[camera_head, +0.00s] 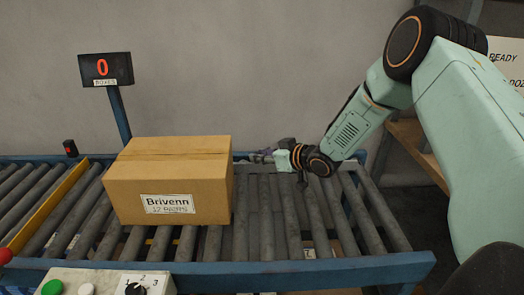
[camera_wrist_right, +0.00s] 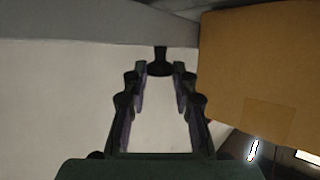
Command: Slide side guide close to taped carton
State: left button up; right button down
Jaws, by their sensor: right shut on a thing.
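The taped carton (camera_head: 170,180) is a closed brown box labelled "Brivenn", standing on the rollers left of centre. It also fills the upper right of the right wrist view (camera_wrist_right: 262,75). My right gripper (camera_head: 262,157) is at the conveyor's far side, just right of the carton's back corner. In the right wrist view its fingers close on a small dark knob (camera_wrist_right: 160,66). The knob adjoins a grey bar (camera_wrist_right: 90,24), which looks like the side guide; the head view barely shows it. The guide's gap to the carton is unclear. My left gripper is out of view.
The roller conveyor (camera_head: 325,268) has blue side rails, with bare rollers right of the carton. A yellow bar (camera_head: 52,212) crosses the rollers at the left. A counter display (camera_head: 105,69) reading 0 stands behind. A button panel (camera_head: 110,284) is at the front left.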

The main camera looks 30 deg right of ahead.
jog(key=shift+w+d, duration=0.15)
jog(key=shift+w, duration=0.05)
jog(key=c, duration=1.1)
grip_release()
jog(key=shift+c, duration=0.2)
jog(key=shift+o, duration=0.3)
jog(key=v, duration=1.1)
jog(key=shift+s, duration=0.4)
jog(key=shift+s+d+r, duration=0.1)
jog(key=shift+d+r, duration=0.05)
